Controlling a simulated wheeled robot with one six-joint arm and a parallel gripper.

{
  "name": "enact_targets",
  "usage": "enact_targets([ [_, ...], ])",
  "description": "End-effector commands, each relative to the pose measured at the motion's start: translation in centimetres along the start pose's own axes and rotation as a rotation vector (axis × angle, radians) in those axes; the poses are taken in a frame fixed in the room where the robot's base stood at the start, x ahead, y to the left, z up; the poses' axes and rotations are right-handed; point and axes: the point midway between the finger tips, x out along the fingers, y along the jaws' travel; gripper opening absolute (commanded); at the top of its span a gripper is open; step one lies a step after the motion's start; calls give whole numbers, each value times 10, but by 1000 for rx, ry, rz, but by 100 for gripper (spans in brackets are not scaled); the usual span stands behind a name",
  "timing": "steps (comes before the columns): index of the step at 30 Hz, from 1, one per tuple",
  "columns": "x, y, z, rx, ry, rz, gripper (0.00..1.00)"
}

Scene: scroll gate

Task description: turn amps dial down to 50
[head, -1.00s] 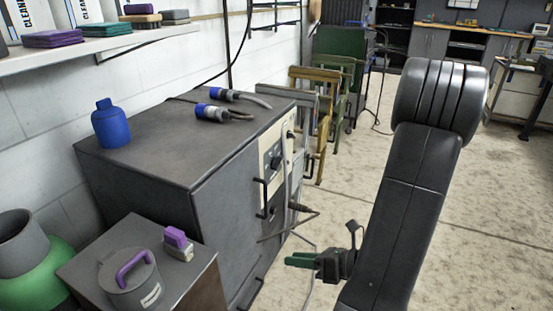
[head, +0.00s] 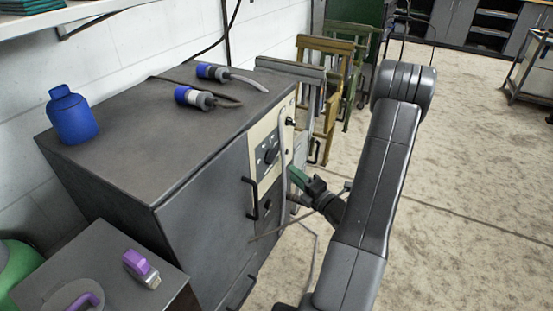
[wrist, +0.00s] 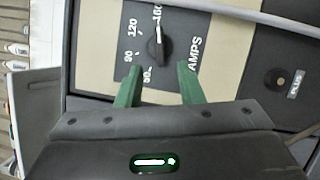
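The amps dial (wrist: 157,46) is a black knob on a dark scale plate (wrist: 188,27) marked AMPS, with 50, 90, 120 and 160 readable in the wrist view. Its white pointer line aims at the 160 mark. The dial (head: 271,156) also shows on the cream front panel of the grey machine (head: 205,190) in the head view. My gripper (wrist: 159,72) is open, its two green fingers apart, with the tips just below the knob in the wrist view and nothing between them. In the head view my gripper (head: 292,173) is close to the panel; contact cannot be told.
A grey cable (head: 284,145) hangs down the panel front, near my gripper. Black handles (head: 251,195) stick out of the machine. A cart with a purple-handled object (head: 141,268) stands at front left.

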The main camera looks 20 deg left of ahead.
Motion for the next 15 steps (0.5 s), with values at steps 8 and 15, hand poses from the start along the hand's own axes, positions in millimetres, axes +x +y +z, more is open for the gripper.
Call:
enact_targets([
  [8,56,0,-2,-3,5,3,34],
  [15,88,0,-1,-1,2,1,34],
])
